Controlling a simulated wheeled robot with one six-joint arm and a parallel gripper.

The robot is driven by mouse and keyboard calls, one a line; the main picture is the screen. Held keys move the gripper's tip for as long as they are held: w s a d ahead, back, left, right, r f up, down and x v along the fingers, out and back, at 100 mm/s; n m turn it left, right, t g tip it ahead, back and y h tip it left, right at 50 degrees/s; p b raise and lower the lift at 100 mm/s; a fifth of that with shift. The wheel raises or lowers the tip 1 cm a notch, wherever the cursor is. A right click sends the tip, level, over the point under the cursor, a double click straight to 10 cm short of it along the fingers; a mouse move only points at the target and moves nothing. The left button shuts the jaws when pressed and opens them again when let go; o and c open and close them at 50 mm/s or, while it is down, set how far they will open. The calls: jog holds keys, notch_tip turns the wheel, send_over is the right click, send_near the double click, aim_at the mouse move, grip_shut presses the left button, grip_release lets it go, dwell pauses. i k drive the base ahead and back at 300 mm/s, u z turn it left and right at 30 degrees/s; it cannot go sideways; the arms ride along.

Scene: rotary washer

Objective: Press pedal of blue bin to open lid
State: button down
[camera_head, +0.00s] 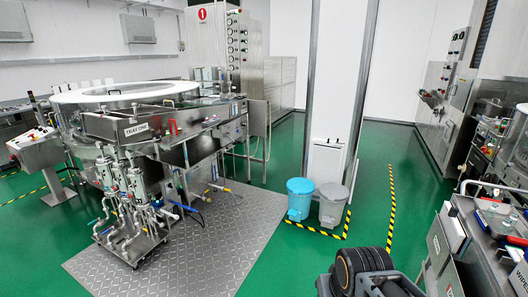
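The blue bin (300,202) stands on the green floor near the middle of the view, just left of a grey bin (333,206). Its light blue lid (301,186) looks shut. The pedal is too small to make out clearly at the bin's base. Dark parts of my own arm show at the bottom edge, to the right of the bins and nearer the camera. The fingers of my gripper cannot be seen, and nothing of mine appears to touch the blue bin.
Yellow-black tape (316,230) marks the floor around the bins. A white pillar (337,90) rises behind them. The rotary washer (130,125) and a metal floor plate (185,245) are left. A workbench (485,235) stands right. Green floor before the bins is clear.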

aim_at(294, 213)
jog(key=u, duration=0.5)
jog(key=i, duration=2.25)
jog(key=z, duration=0.45)
jog(key=i, duration=2.1)
jog(key=z, duration=0.7)
